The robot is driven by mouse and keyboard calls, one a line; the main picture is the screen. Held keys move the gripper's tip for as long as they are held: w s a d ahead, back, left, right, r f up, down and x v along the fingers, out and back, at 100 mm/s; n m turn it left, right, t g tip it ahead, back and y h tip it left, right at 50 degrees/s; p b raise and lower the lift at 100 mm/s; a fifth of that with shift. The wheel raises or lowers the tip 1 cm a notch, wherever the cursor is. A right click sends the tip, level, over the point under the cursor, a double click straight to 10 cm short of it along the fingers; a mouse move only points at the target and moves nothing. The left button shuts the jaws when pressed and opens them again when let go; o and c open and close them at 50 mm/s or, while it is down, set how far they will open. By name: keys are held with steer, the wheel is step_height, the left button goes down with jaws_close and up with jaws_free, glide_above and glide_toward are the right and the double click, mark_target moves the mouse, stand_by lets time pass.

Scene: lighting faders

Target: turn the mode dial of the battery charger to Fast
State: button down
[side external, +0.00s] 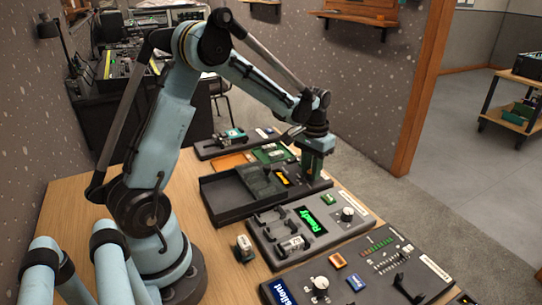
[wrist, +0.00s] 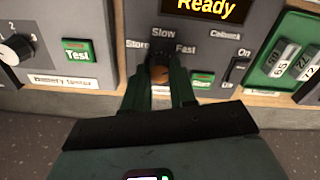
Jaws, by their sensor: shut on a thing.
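The battery charger's panel (wrist: 205,32) fills the middle of the wrist view. It has a lit orange "Ready" display (wrist: 207,8) and the dial labels "Store", "Slow" and "Fast". In the side view my gripper (side external: 314,170) reaches down onto the charger (side external: 283,180); the dial is hidden there.
The battery tester (wrist: 70,85), with its green "Test" button (wrist: 77,50) and white-faced knob (wrist: 15,48), lies left of the charger in the wrist view. A green "Return" button (wrist: 203,79) and an on switch (wrist: 238,70) are close right of my fingers. Other panels crowd the wooden table (side external: 110,205).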

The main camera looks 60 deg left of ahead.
steer(key=shift+m, duration=0.3)
steer(key=c, duration=0.9)
jaws_free()
step_height(320, 180, up, 12)
steer(key=shift+r, duration=0.1)
steer(key=s+d+m+t, duration=0.1)
steer(key=s+d+t, duration=0.1)
steer(key=s+d, duration=0.2)
steer(key=s+d+f+m+t, duration=0.1)
steer(key=s+d+t, duration=0.1)
steer(key=s+d, duration=0.2)
steer(key=s+d+t, duration=0.3)
steer(key=s+d, duration=0.2)
steer(key=shift+d+f+m, duration=0.2)
steer(key=shift+d+m, duration=0.05)
steer(key=shift+m, duration=0.15)
